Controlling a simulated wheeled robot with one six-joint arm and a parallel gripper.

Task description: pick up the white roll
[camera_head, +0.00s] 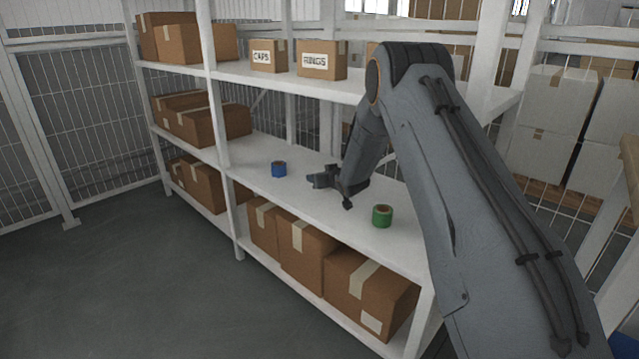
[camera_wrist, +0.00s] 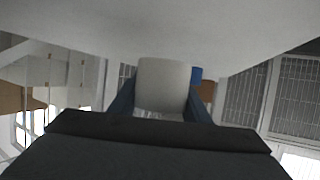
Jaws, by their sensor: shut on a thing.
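The white roll (camera_wrist: 164,84) shows in the wrist view as a pale grey-white cylinder between the two fingers. My gripper (camera_wrist: 160,103) is shut on it, with one finger at each side. In the head view my gripper (camera_head: 320,181) is at the middle shelf, between a blue roll and a green roll. The white roll cannot be made out there against the pale shelf and my arm. Whether it touches the shelf, I cannot tell.
The blue roll (camera_head: 279,169) stands left of my gripper on the white middle shelf (camera_head: 293,202), and the green roll (camera_head: 382,215) stands to its right. Boxes labelled CAPS (camera_head: 268,56) and RINGS (camera_head: 321,60) sit on the shelf above. Cardboard boxes (camera_head: 307,250) fill the level below.

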